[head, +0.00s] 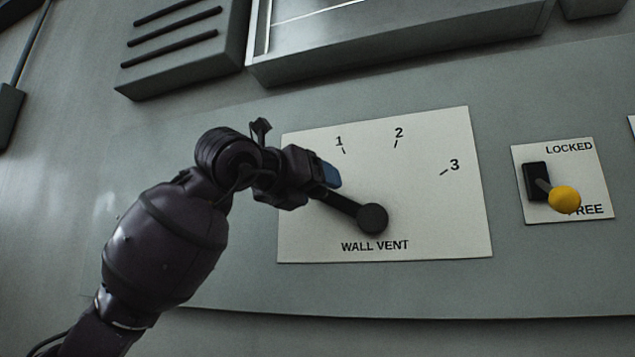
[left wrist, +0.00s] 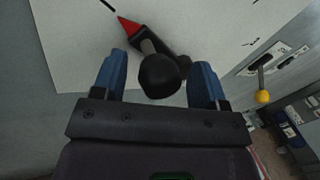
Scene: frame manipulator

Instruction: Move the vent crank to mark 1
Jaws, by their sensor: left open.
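The vent crank (head: 354,207) is a dark arm on a round hub on the white WALL VENT plate (head: 440,220). In the head view it runs up and left from the hub, and its outer end is hidden behind my left gripper (head: 327,178). In the left wrist view the crank has a red tip (left wrist: 128,25) and a black round knob (left wrist: 158,78) on a short stalk. My left gripper (left wrist: 158,68) is open, with its blue fingers on either side of the knob, apart from each other. Mark 1 (head: 341,145) is above the gripper.
Marks 2 (head: 398,136) and 3 (head: 452,167) lie further right on the plate. A LOCKED/FREE switch with a yellow ball (head: 564,199) is to the right. A grey slotted box (head: 185,45) and a ledge (head: 400,45) stick out above.

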